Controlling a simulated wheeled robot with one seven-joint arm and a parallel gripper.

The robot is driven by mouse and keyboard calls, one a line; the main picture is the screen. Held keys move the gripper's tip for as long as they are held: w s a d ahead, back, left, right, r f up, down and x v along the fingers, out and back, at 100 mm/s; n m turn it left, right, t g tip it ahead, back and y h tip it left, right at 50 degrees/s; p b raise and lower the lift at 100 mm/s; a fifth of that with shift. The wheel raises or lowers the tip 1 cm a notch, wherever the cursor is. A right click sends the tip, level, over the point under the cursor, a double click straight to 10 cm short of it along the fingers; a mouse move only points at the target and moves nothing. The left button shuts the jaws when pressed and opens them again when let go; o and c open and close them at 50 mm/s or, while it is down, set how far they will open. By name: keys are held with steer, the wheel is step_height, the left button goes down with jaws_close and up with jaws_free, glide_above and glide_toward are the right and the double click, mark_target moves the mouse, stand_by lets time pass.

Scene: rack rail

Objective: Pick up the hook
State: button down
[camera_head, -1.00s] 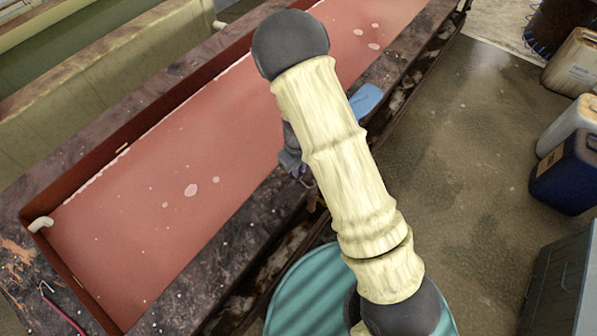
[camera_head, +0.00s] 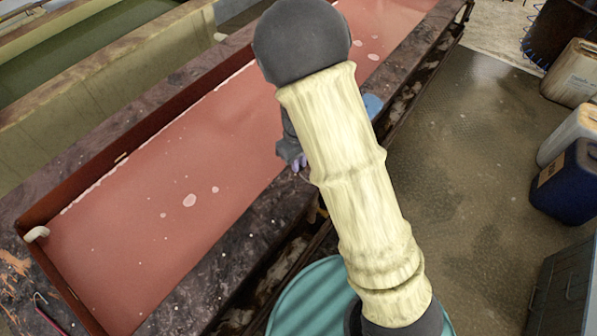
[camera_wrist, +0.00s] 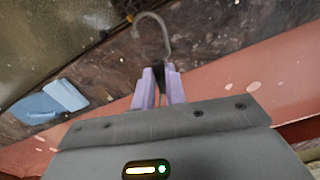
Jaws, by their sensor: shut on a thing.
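The hook (camera_wrist: 160,25) shows in the wrist view as a thin grey curved rod. Its bend points away from my gripper, and a dark part of it sits between the fingers. My gripper (camera_wrist: 160,80) has two pale purple fingers shut on this dark part. In the head view, my arm hides most of my gripper (camera_head: 299,162), and only a bit of purple shows over the near ledge of the red tank. I cannot make out the held hook there. Whether it touches the ledge is unclear.
The long tank of red liquid (camera_head: 150,225) lies beside a dark stained ledge (camera_head: 235,262). A blue object (camera_wrist: 50,101) lies on the ledge. A red-handled tool (camera_head: 50,318) lies at the lower left. Containers, including a blue one (camera_head: 570,185), stand right. The floor between is clear.

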steer(key=shift+r, duration=1)
steer(key=shift+w, duration=0.1)
